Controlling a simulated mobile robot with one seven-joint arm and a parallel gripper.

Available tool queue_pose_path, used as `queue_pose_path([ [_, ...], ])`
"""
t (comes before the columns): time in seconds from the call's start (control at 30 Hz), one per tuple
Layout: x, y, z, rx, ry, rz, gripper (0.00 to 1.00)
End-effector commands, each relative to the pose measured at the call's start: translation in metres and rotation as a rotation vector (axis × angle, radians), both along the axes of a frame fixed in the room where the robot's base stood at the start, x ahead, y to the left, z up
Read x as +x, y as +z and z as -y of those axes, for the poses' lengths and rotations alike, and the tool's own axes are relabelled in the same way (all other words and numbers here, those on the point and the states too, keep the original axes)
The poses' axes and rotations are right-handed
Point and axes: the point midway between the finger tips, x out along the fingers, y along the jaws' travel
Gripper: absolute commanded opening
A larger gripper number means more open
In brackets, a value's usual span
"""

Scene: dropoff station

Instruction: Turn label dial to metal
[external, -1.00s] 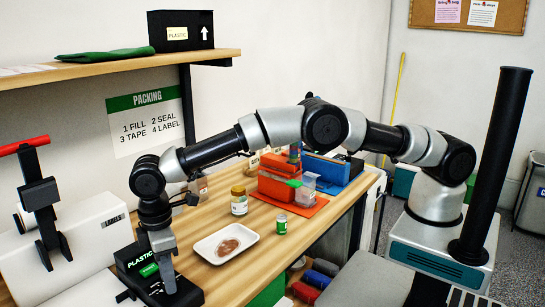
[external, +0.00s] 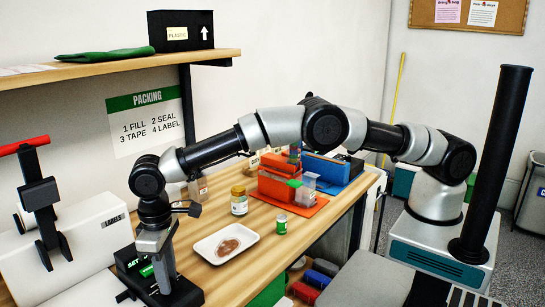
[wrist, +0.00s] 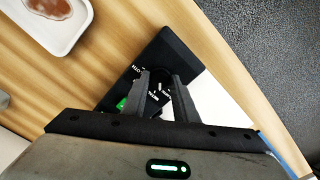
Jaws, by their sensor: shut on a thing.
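The label dial box (external: 190,294) is a black box on the front left of the bench, with white lettering and a green patch. In the external view part of its lettering is behind my gripper. My gripper (external: 163,284) points down onto the box. In the wrist view the fingers (wrist: 160,84) are shut on the dial (wrist: 161,76), a dark round knob with a light mark on the box top (wrist: 158,52). White words stand around the dial, partly hidden by the fingers. Which word the dial points to cannot be read.
A white label machine (external: 80,235) with a red-handled lever stands left of the box. Orange and blue bins are farther back.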

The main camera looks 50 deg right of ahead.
Motion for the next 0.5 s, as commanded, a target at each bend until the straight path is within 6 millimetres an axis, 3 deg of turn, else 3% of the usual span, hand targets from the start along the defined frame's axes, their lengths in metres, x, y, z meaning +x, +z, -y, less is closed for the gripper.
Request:
queue_pose_path([
  [0.5, -0.001, -0.0008, 0.0001, -0.002, -0.275, -0.003, 0.04],
])
